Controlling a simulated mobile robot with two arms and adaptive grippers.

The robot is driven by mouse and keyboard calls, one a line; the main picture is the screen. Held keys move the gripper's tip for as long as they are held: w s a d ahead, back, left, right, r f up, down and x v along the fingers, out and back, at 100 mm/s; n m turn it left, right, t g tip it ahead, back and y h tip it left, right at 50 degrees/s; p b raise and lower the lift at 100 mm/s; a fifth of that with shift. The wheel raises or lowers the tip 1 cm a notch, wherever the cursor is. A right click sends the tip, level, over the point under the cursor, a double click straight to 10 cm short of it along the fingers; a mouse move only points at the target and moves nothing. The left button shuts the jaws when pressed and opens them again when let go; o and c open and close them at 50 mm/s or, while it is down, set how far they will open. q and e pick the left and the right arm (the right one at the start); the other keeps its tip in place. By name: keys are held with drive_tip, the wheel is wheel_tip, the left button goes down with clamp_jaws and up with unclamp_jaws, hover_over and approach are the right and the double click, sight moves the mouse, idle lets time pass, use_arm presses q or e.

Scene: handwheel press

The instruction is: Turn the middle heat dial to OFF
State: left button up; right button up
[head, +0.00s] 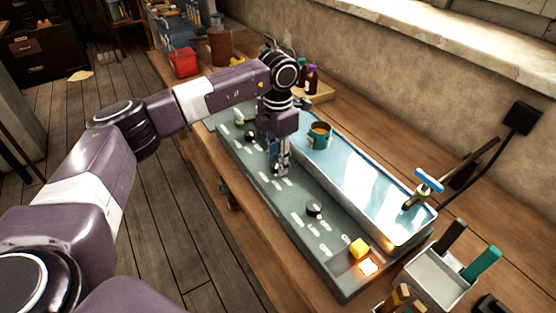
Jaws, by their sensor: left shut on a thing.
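The heat panel is a long grey unit (337,262) on the wooden bench, with white marks beside its dials. One dark dial (249,134) is at its far end and another dark dial (313,208) is towards the near end. My left gripper (281,169) points down at the panel between these two, shut on the middle heat dial. The fingers hide that dial, so its pointer and setting cannot be read. My right gripper is out of view.
A blue-white tray (352,187) runs along the panel, with a teal cup (319,136) at its far end and a blue-handled valve (428,181) near its close end. A tool holder (437,275) stands at right.

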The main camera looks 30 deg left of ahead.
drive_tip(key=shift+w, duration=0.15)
use_arm(q)
drive_tip(key=shift+n, duration=1.1)
drive_tip(key=n, duration=0.3)
drive_tip(key=shift+b, duration=0.3)
drive_tip(key=shift+w+r+n, duration=0.1)
drive_tip(key=shift+n, duration=1.7)
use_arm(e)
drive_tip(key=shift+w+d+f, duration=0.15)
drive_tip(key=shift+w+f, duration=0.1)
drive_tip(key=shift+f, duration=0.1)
use_arm(q)
drive_tip(key=shift+a, duration=0.1)
drive_tip(key=o, duration=1.2)
drive_tip(key=shift+c, duration=0.2)
wheel_tip(320, 180, up, 12)
